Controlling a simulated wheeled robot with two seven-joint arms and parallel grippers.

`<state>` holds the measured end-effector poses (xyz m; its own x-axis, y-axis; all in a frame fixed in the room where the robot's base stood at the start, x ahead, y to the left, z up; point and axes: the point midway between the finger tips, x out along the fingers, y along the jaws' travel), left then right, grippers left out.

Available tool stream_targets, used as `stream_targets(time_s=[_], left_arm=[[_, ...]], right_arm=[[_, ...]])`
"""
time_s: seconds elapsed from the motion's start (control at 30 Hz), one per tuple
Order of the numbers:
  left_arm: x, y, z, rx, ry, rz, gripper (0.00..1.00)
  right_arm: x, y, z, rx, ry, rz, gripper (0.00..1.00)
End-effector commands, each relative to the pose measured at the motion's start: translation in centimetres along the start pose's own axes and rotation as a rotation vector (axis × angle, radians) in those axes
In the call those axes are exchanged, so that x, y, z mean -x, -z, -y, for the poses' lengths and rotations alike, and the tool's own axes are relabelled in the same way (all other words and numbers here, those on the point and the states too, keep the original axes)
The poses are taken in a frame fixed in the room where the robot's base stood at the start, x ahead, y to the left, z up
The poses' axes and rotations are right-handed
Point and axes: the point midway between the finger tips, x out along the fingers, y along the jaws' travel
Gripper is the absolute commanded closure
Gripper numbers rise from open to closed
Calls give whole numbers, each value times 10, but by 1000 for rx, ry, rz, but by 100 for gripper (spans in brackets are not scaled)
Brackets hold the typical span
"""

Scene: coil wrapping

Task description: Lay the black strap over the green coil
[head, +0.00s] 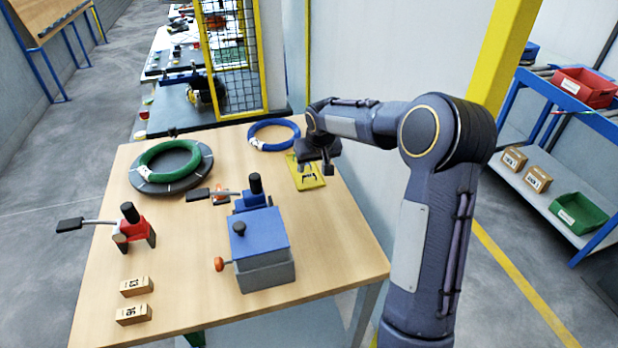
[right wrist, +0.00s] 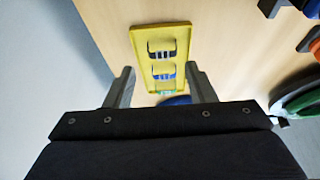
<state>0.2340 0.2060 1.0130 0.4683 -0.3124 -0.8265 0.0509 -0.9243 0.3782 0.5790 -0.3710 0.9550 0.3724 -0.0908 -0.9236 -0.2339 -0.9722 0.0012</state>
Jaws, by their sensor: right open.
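The green coil (head: 168,160) lies flat on a dark round plate (head: 146,184) at the back left of the table, with a white tag on it. The black strap (right wrist: 162,47) sits in a yellow tray (right wrist: 145,33), which also shows in the head view (head: 317,182). It is the strap farthest from my wrist, arched over a slot. My right gripper (head: 313,168) is open and empty above the tray, its fingers (right wrist: 159,70) to either side of the straps in the right wrist view. My left gripper is not in view.
A blue strap (right wrist: 163,71) and a green strap (right wrist: 166,92) share the tray. A blue coil (head: 274,135) lies behind it. A blue-grey box device (head: 262,250), a red toggle clamp (head: 130,228) and two small numbered blocks (head: 136,287) occupy the front.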

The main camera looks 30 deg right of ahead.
Motion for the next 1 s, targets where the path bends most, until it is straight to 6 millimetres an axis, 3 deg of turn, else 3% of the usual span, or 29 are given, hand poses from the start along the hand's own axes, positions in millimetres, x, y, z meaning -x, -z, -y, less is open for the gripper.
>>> stream_targets(time_s=[0.4,0.7,0.93,1.0], left_arm=[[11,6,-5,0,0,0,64],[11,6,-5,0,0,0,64],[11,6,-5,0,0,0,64],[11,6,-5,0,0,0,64]], right_arm=[[-54,2,4,0,1,3,50],[-59,2,4,0,1,0,50],[-59,2,4,0,1,0,80],[-58,2,4,0,1,0,83]])
